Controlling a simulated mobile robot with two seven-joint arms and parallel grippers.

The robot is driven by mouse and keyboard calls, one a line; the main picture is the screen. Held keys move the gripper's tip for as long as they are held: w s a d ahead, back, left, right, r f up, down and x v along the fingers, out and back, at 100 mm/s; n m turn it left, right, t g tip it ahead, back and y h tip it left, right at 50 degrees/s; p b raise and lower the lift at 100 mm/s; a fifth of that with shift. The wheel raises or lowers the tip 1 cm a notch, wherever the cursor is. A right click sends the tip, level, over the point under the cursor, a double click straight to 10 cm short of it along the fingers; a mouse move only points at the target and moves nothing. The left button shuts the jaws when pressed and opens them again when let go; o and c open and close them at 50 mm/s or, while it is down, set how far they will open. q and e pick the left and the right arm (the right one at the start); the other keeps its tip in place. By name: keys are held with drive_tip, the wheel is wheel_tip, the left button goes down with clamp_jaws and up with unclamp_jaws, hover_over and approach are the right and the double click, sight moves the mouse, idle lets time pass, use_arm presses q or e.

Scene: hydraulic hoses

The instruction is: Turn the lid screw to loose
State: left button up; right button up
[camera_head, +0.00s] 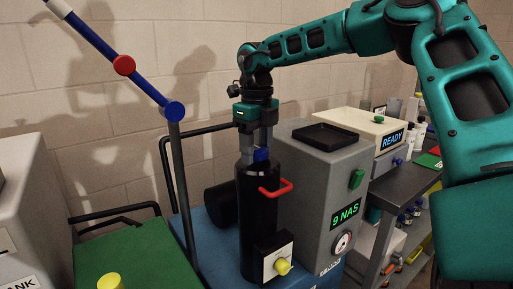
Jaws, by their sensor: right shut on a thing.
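A tall black cylinder (252,215) stands upright with a red handle (275,189) on its side. A small blue screw (261,155) sits at the cylinder's top; I take it as the lid screw. My right gripper (257,150) points straight down from above and is shut on the blue screw. Its fingers hide part of the screw and the lid, so I cannot tell how far the screw is turned. My left gripper is not in view.
A grey unit (316,190) with a "9 NAS" display and gauge stands close right of the cylinder. A blue-and-red bar (105,50) on a grey post rises at left. A green surface (135,258) with a yellow knob lies front left. Bottles stand on the right bench.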

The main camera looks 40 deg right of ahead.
drive_tip(key=n+p, duration=0.1)
drive_tip(key=n, duration=0.4)
drive_tip(key=shift+a+n, duration=0.1)
drive_tip(key=shift+n, duration=0.2)
drive_tip(key=n+p, duration=0.1)
drive_tip(key=n, duration=0.5)
drive_tip(key=shift+s, duration=0.1)
drive_tip(key=n, duration=0.6)
drive_tip(key=shift+s+a+n+p, duration=0.1)
drive_tip(key=shift+n+p, duration=0.2)
drive_tip(key=shift+p, duration=0.1)
drive_tip(key=n, duration=0.5)
drive_tip(key=shift+s+n, duration=0.1)
drive_tip(key=shift+n, duration=0.2)
drive_tip(key=o, duration=1)
drive_tip(key=shift+c, duration=0.2)
